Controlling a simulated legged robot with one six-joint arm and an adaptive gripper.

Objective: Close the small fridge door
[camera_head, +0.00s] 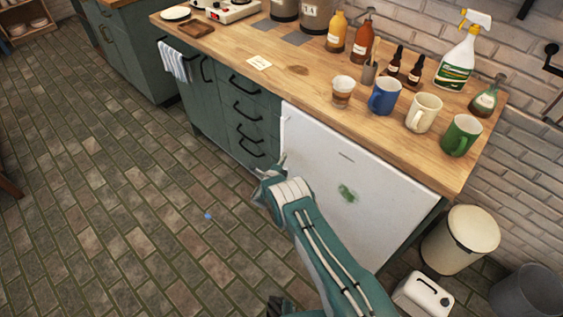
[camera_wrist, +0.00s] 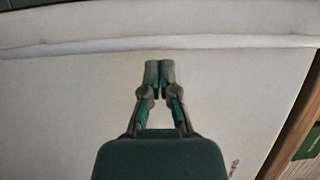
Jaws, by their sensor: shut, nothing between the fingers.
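The small fridge has a white door (camera_head: 330,160) under the wooden counter, right of the green drawers. The door lies close along the counter front; I cannot tell whether a narrow gap is left at its edge. A dark strip shows by its right edge. A green mark is on its face. My gripper (camera_head: 272,172) is in front of the door's left part, and my arm hides the lower part of the door. In the wrist view my gripper (camera_wrist: 159,66) is shut and empty, over a pale surface (camera_wrist: 70,110) with a ridge across it. Contact is unclear.
On the counter (camera_head: 300,72) stand a blue mug (camera_head: 384,96), a cream mug (camera_head: 423,113), a green mug (camera_head: 461,136), bottles and a spray bottle (camera_head: 459,60). A bin (camera_head: 460,240) and a white canister (camera_head: 422,297) stand at right.

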